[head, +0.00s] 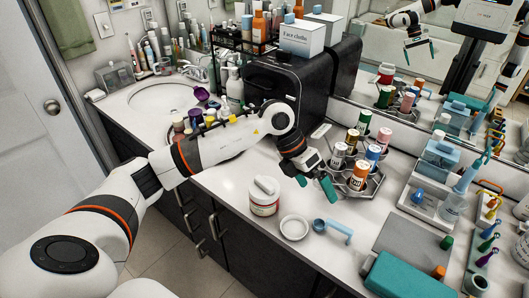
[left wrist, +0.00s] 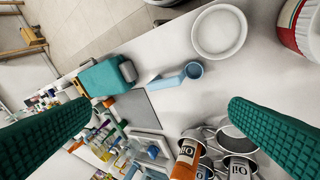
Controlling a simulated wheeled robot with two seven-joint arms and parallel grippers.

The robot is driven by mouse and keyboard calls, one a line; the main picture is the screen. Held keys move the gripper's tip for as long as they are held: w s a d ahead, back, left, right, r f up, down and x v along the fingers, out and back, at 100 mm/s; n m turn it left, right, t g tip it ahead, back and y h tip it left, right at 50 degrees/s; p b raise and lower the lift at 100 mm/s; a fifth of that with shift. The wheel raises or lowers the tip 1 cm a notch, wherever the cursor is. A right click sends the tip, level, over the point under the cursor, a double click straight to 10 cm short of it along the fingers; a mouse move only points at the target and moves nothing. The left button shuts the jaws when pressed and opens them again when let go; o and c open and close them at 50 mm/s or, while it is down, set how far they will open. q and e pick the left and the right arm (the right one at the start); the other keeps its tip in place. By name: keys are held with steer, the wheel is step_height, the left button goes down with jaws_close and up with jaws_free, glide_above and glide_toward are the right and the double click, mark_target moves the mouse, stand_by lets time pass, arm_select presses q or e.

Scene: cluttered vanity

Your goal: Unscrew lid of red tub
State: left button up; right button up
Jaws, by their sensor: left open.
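The red tub (head: 264,205) is white with a red label and stands upright near the counter's front edge. A white top shows on it in the head view. It also shows, cut off, at the top right of the left wrist view (left wrist: 297,25). A round white shallow dish or upturned lid (head: 294,228) lies flat beside it; I cannot tell which. My left gripper (head: 315,185) is open and empty, its teal fingers apart, above the counter to the right of the tub, near the bottle tray. My right gripper is not in view.
A light blue scoop (head: 333,228) lies right of the white dish. A metal tray (head: 373,186) of several oil bottles stands close to my left gripper. A black cabinet (head: 290,80) is behind. A teal case (head: 405,278) lies at front right. Counter left of the tub is clear.

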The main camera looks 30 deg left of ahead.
mark_target(264, 182)
arm_select(q)
steer(key=a+r+n+g+y, duration=0.15)
steer(key=a+y, duration=0.45)
steer(key=a, duration=0.9)
steer(key=f+p, duration=0.1)
steer(key=f, duration=0.2)
steer(key=f+p, duration=0.1)
steer(key=f, duration=0.2)
steer(key=f+p, duration=0.1)
steer(key=f, duration=0.2)
steer(key=shift+w+d+f+p, duration=0.2)
steer(key=shift+d+f+p, duration=0.1)
steer(key=shift+d+f, duration=0.1)
steer(key=shift+f, duration=0.7)
steer(key=c, duration=1)
steer(key=n+p, duration=0.1)
steer(key=n, duration=0.2)
steer(key=shift+r, duration=0.15)
steer(key=shift+c, duration=0.2)
steer(key=shift+n, duration=0.75)
steer(key=shift+r+p, duration=0.95)
steer(key=shift+r, duration=0.2)
